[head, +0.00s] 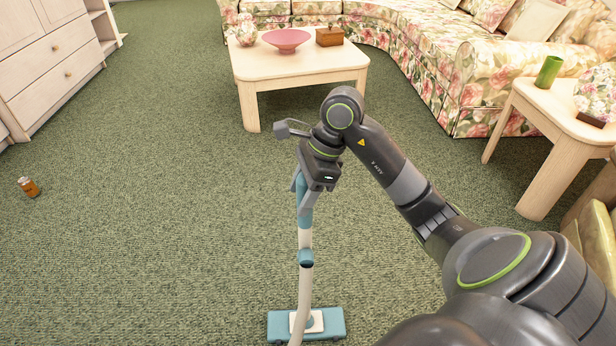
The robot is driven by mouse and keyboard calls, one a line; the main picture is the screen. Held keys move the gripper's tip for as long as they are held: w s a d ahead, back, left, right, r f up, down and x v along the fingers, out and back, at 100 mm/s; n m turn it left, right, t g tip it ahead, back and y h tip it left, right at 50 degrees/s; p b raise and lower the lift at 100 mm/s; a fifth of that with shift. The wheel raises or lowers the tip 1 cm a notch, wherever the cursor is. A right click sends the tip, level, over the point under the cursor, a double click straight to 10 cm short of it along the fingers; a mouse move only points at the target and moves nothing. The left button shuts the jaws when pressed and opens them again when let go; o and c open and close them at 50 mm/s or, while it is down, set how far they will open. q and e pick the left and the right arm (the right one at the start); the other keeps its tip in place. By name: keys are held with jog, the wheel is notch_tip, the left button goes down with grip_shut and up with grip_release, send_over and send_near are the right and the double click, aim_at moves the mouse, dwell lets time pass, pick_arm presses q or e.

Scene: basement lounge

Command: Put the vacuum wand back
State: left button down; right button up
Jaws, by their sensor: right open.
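The vacuum wand (305,238) is a pale tube with a teal upper section and a teal joint lower down. It stands roughly upright on the green carpet. Its teal and white floor head (335,325) is at the bottom edge of the head view. My right gripper (303,196) is at the top of the wand, pointing down, with its jaws open beside the teal section. The gripper hides the wand's upper end, and I cannot tell whether the fingers touch it. My left gripper is out of view. No vacuum body or wand holder shows.
A low wooden table (305,62) with a pink bowl (286,39) stands beyond the gripper. A floral sofa (430,65) curves behind it. A side table (545,110) is at right, a dresser (55,60) at left.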

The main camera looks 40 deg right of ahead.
jog(key=shift+r, duration=0.2)
pick_arm(q)
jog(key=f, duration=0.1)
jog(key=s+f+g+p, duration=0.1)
jog(key=p, duration=0.1)
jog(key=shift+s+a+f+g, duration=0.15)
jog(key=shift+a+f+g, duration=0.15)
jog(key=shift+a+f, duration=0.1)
pick_arm(e)
jog(key=v, duration=1.1)
jog(key=shift+d+r, duration=0.2)
jog(key=shift+r, duration=0.1)
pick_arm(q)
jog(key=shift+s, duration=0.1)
